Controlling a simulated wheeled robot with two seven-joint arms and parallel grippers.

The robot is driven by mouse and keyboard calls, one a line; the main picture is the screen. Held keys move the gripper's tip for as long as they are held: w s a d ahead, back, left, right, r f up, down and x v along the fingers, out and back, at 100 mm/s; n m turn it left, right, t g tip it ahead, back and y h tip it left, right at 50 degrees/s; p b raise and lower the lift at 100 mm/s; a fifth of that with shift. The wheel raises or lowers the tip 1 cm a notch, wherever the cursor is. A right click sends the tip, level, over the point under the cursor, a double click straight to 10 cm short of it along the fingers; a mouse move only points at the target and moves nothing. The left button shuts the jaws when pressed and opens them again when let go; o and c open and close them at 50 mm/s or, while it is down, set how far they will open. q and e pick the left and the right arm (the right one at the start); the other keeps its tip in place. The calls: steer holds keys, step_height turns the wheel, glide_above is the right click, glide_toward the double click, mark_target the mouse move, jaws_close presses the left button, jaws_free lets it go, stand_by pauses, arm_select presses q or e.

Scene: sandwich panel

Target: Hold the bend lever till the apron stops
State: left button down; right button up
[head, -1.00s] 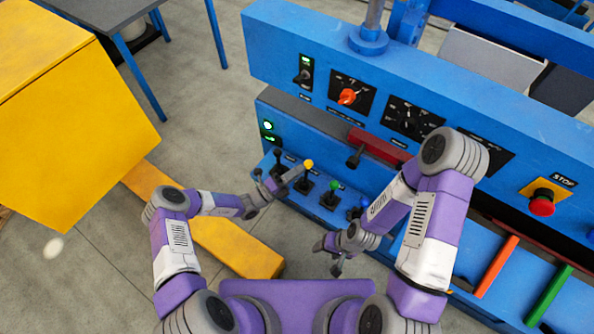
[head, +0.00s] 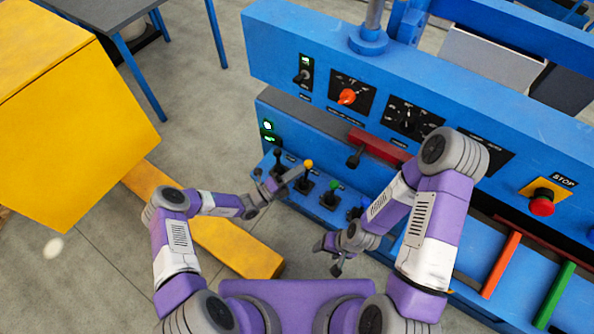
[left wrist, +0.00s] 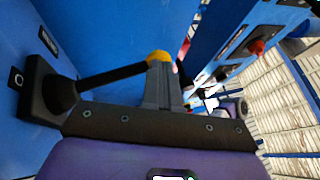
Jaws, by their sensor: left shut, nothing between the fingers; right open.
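A row of levers stands on the blue control box of the machine. The yellow-knobbed lever (head: 309,163) is at the shut fingertips of my left gripper (head: 298,173). In the left wrist view its black shaft slants up to the yellow knob (left wrist: 158,57), which is right by the tips of the empty fingers (left wrist: 164,72); it looks like contact, not a grasp. No lever label is readable. The apron is not clearly identifiable. My right gripper (head: 328,258) is open and empty, low in front of the machine.
A red stop button (head: 541,207) is at right. An orange bar (head: 501,264) and a green bar (head: 554,293) lie at lower right. A yellow cabinet (head: 80,130) stands at left.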

arm_select(q)
steer(key=v, duration=1.4)
steer(key=shift+r, duration=0.4)
steer(key=shift+s, duration=0.1)
steer(key=s+d+f+m+g+y, duration=0.2)
steer(key=s+d+m+g+y, duration=0.15)
steer(key=s+m+g, duration=0.45)
steer(key=s+d+f+m+g+y, duration=0.35)
steer(key=s+m+g, duration=0.35)
steer(key=m, duration=0.4)
steer(key=s+a+r+m+t+y+p, duration=0.1)
steer(key=s+a+r+m+t+y, duration=0.2)
steer(key=m, duration=1.5)
steer(key=a+t+y, duration=0.1)
steer(key=a+y, duration=0.1)
steer(key=y, duration=0.2)
steer(key=shift+a+r+m+p, duration=0.25)
steer(key=shift+a+m+p, duration=0.05)
steer(key=shift+p, duration=0.05)
